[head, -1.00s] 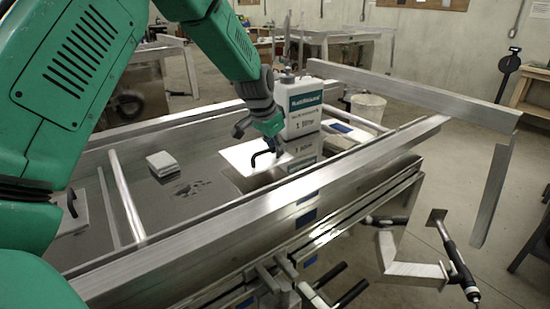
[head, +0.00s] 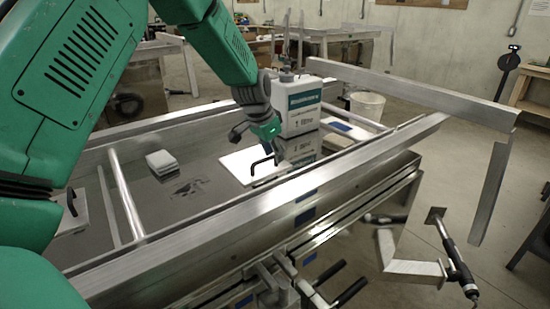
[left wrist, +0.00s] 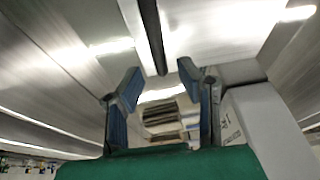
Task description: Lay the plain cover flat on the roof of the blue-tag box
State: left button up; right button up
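A plain white cover (head: 240,160) with a black handle (head: 256,164) lies about flat inside the metal trailer, left of the white bottle. My left gripper (head: 279,158) is at the handle, beside its upper right end. In the left wrist view my left gripper (left wrist: 160,68) has its two blue fingers apart, with the black handle (left wrist: 152,35) reaching between the tips with room on both sides. Blue tags show at the trailer's right edge (head: 340,127) and outer side (head: 306,216). I cannot tell which box is the blue-tag one. My right gripper is out of view.
A large white bottle (head: 298,103) stands close behind my left gripper. A second pale panel with a black handle (head: 72,203) lies at the left, and a small white stack (head: 161,162) nearer the middle. Metal rails (head: 285,200) border the trailer.

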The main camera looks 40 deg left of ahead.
pick_arm(q)
jog(key=v, duration=1)
jog(key=shift+b, duration=0.35)
jog(key=shift+s+a, duration=0.1)
